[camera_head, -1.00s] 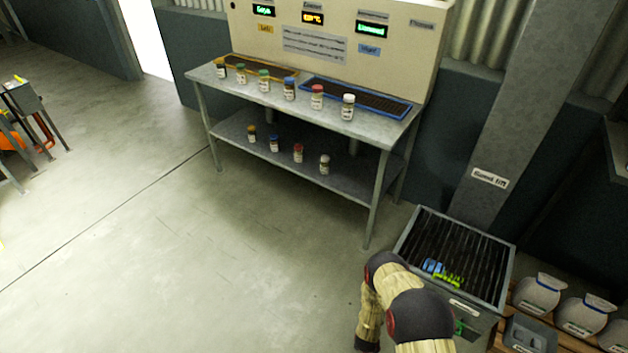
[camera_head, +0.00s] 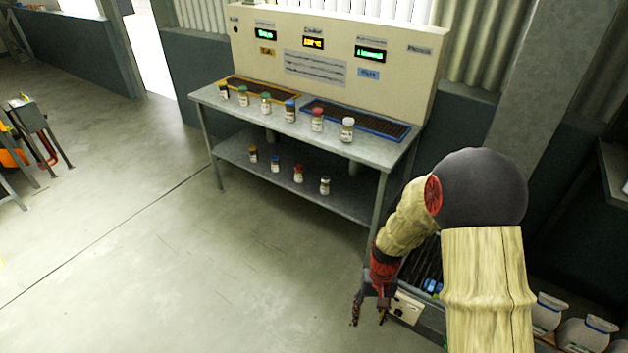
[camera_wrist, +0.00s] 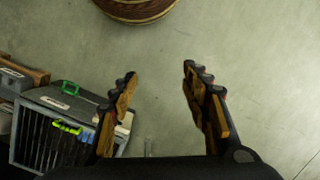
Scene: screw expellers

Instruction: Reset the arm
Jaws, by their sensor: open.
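My gripper (camera_head: 369,310) hangs at the lower right of the head view, in front of the slatted metal box and above the floor. In the wrist view its two fingers (camera_wrist: 160,95) are spread apart with only bare floor between them. My arm is folded and raised at the right of the head view, and it hides much of the box. The box (camera_wrist: 70,98) also shows at the left of the wrist view, with a yellow-green item and a green handle on it.
A metal table (camera_head: 395,150) stands at the back with a row of jars and a panel behind it. Several jars stand on its lower shelf (camera_head: 235,153). White sacks (camera_head: 585,335) sit at the lower right. The floor (camera_head: 200,270) at left and centre is clear.

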